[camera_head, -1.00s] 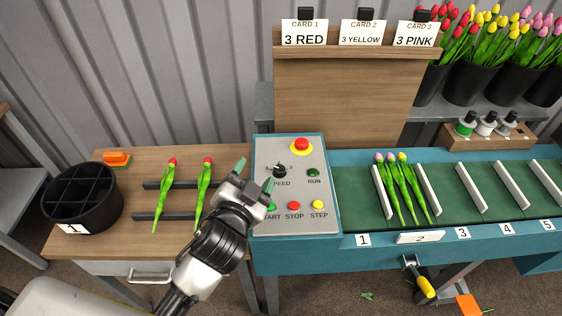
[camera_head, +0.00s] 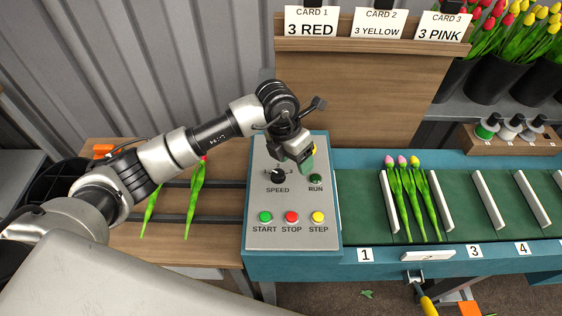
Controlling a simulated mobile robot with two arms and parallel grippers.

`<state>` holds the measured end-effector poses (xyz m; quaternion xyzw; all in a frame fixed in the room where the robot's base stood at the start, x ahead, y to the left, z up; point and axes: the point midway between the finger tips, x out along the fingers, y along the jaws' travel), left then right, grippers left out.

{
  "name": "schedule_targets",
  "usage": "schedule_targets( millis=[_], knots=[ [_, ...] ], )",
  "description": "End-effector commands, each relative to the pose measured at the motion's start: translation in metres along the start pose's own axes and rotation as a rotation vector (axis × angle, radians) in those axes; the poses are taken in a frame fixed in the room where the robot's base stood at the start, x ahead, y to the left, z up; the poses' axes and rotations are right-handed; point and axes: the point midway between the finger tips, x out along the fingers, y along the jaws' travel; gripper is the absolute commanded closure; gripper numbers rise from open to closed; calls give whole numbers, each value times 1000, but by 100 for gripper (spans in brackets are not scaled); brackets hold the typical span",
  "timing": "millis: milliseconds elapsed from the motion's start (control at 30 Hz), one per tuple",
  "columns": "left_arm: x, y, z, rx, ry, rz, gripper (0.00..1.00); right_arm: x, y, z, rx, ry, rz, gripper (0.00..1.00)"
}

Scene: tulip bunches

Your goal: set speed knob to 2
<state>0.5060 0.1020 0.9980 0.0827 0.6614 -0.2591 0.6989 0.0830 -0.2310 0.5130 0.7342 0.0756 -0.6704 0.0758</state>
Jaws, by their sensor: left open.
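The black speed knob (camera_head: 278,177) sits on the grey control panel (camera_head: 262,202), above the word SPEED. Small scale digits show around it, with 2 at the top and 3 at the right. I cannot tell for sure which digit its pointer faces. My left gripper (camera_head: 307,163) is open and points down over the panel, to the upper right of the knob and apart from it. The gripper hides most of the red emergency button; a bit of its yellow ring shows. My right gripper is not in view.
Green RUN (camera_head: 316,179) is close to my left gripper. START (camera_head: 265,217), STOP (camera_head: 291,217) and STEP (camera_head: 318,217) buttons line the panel's front. A wooden board (camera_head: 370,95) rises behind. Tulips (camera_head: 410,195) lie on the green belt (camera_head: 355,200) at right.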

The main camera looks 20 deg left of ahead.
Motion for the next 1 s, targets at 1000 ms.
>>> schedule_targets(
  millis=[1000],
  knots=[
    [85,71,-20,-53,110,231,37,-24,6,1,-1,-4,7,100]
  ],
)
